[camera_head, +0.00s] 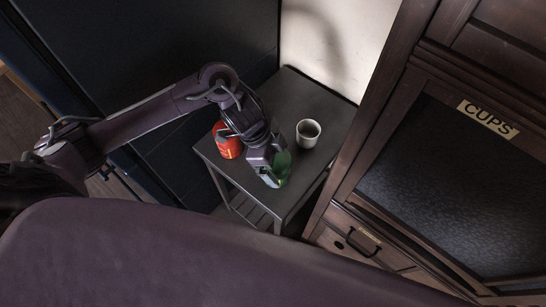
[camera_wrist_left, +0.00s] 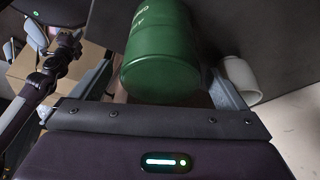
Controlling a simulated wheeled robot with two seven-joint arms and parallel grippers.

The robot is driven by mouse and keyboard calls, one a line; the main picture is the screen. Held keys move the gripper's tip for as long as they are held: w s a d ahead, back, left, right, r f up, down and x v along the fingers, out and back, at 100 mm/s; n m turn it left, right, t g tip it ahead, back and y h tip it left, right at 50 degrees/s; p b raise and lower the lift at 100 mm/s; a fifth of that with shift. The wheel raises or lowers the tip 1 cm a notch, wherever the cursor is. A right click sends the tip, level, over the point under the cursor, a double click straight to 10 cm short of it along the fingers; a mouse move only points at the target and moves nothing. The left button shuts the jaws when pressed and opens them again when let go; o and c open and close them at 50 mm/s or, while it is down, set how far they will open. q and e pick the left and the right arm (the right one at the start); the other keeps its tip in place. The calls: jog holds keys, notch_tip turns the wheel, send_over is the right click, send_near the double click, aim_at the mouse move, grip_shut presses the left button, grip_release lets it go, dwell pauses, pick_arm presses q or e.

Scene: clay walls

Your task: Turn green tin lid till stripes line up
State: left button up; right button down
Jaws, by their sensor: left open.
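The green tin (camera_head: 283,163) stands near the front edge of the small dark table, partly hidden by my left gripper (camera_head: 270,172). In the left wrist view the green tin (camera_wrist_left: 160,50) lies between the two spread fingers of my left gripper (camera_wrist_left: 163,78), with dark gaps beside it. The fingers are open, and I cannot tell whether either touches the tin. Pale lettering shows on the tin's side. I cannot make out the stripes or the lid's seam.
A red-orange container (camera_head: 228,142) stands left of my left gripper. A white cup (camera_head: 308,133) stands to the right, also in the left wrist view (camera_wrist_left: 241,79). The table (camera_head: 310,93) is bare toward the back. A wooden cabinet marked CUPS (camera_head: 400,110) rises close on the right.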

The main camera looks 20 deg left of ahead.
pick_arm(q)
jog(key=c, duration=1)
jog(key=shift+c, duration=0.2)
jog(key=shift+r+p, duration=0.2)
jog(key=shift+p, duration=0.35)
